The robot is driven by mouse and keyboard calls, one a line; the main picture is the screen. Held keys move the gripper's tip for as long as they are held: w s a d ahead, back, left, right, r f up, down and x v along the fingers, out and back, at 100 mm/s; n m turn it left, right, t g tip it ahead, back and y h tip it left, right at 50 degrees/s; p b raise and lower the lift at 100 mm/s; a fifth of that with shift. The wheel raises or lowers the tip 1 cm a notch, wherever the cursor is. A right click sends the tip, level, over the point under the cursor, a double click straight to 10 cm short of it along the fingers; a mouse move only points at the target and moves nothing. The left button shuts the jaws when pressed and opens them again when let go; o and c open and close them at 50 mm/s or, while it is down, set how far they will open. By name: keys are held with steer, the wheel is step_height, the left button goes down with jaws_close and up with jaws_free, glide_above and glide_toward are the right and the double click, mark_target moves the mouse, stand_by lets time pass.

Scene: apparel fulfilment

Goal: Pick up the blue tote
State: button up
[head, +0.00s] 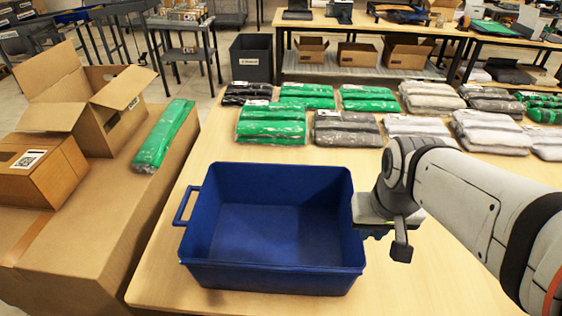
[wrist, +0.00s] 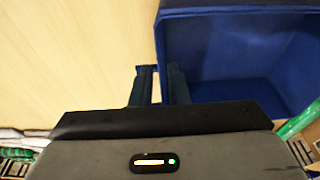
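The blue tote (head: 270,278) stands upright and empty on the wooden table, with a loop handle on its left side. My gripper (head: 385,238) is at the tote's right side, pointing down, and hides most of the handle there. In the wrist view, the two fingers of my gripper (wrist: 161,85) are apart, with a gap between them. They are beside the tote wall (wrist: 159,45), near its handle. One finger is over bare table and the other is close against the tote. Whether either touches the tote cannot be told.
Bagged green garments (head: 270,125) and grey garments (head: 345,130) lie in rows behind the tote. A cardboard surface at left holds an open carton (head: 75,115), a smaller box (head: 45,175) and a green bagged garment (head: 165,135). The table (head: 185,285) is clear around the tote's front.

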steer(key=shift+g, duration=0.6)
steer(key=w, duration=0.2)
steer(key=w+f+p, duration=0.1)
steer(key=w, duration=0.3)
steer(key=shift+w+d+f+p, duration=0.15)
steer(key=shift+w+d+p, duration=0.1)
steer(key=shift+d+p, duration=0.1)
steer(key=shift+g+y, duration=0.4)
steer(key=shift+g, duration=0.2)
steer(key=w+f, duration=0.2)
steer(key=f, duration=0.2)
steer(key=w+f+p, duration=0.1)
steer(key=w+f, duration=0.1)
steer(key=f, duration=0.1)
steer(key=w+f, duration=0.2)
steer(key=f, duration=0.2)
steer(key=shift+w+a+f+p, duration=0.15)
steer(key=shift+f+p, duration=0.15)
steer(key=shift+p, duration=0.05)
steer(key=shift+c, duration=0.2)
jaws_close()
steer(key=shift+r, duration=0.15)
